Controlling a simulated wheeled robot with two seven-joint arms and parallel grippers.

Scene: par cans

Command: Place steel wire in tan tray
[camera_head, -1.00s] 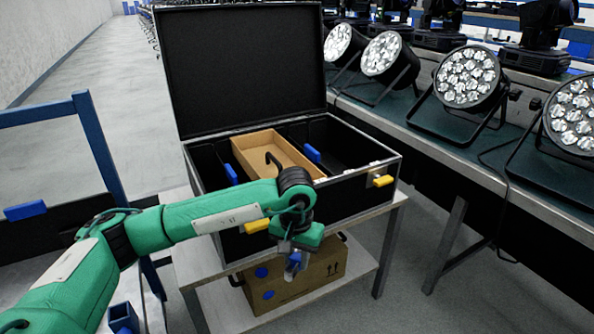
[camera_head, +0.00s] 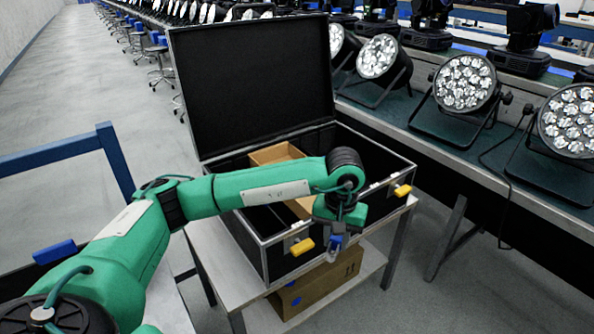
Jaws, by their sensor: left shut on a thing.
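The tan tray (camera_head: 272,154) sits inside the open black case, and my left forearm covers much of it. My left gripper (camera_head: 337,243) hangs pointing down just in front of the case's front wall, near a yellow latch. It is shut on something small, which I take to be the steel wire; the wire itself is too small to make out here. My right gripper is not in view.
The black case (camera_head: 262,234) stands on a white table (camera_head: 222,257) with its lid (camera_head: 250,85) raised at the back. A cardboard box (camera_head: 318,284) is on the shelf below. Par lights (camera_head: 465,83) line a bench at right.

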